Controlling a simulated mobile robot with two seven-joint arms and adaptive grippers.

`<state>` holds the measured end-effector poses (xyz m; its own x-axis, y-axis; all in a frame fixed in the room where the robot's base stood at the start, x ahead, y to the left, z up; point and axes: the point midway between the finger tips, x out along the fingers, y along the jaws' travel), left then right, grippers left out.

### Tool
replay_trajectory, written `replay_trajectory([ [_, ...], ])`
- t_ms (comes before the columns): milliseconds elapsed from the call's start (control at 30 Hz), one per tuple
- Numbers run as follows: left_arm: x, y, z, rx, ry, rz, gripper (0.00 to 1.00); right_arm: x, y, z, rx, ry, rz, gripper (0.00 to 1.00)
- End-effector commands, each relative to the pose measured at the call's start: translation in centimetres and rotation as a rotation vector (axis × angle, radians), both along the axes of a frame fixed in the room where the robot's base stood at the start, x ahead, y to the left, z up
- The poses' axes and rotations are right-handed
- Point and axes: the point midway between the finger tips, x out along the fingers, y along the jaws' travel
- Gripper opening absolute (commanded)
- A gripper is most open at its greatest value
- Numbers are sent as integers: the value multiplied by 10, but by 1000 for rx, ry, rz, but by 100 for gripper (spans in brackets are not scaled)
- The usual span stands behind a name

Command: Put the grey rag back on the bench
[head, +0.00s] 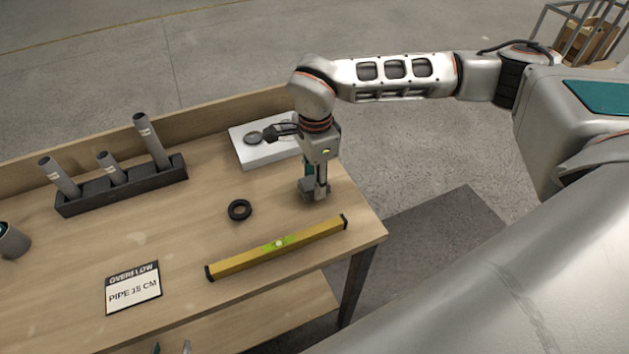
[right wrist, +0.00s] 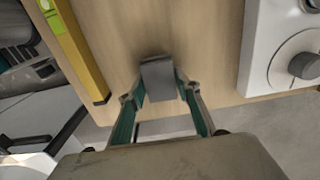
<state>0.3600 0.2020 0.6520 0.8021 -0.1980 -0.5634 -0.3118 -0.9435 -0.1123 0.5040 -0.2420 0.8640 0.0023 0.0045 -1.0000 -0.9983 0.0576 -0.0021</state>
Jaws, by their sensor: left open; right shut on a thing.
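The grey rag (right wrist: 159,80) shows in the right wrist view as a small grey folded piece between the fingertips of my right gripper (right wrist: 161,92). In the head view my right gripper (head: 316,188) points down over the right end of the wooden bench (head: 200,215), with the rag (head: 306,193) at its tips. The rag is low, at or just above the bench top; I cannot tell if it touches. My left gripper (head: 171,348) shows only as two fingertips, apart, at the bottom edge of the head view, below the bench's front edge.
A yellow level (head: 245,262) lies near the front edge, and a black ring (head: 239,210) lies behind it. A white plate with round fittings (head: 250,153) is behind the right gripper. A dark rack with grey tubes (head: 125,187) and an overflow sign (head: 133,288) are at left.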

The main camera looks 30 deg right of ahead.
Motion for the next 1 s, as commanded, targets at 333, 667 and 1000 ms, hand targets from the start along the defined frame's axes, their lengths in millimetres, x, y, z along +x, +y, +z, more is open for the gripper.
replay_trajectory([
  [333, 0, 0, -1, 0, 0, 0, 41, 0, 0, -6, 0, -1, 0, 15],
  [667, 0, 0, -1, 0, 1, 0, 41, 0, 0, -7, 0, -1, 0, 49],
  [1000, 0, 0, 0, 0, 0, 0, 41, 2, 0, 14, 1, -6, 1, 49],
])
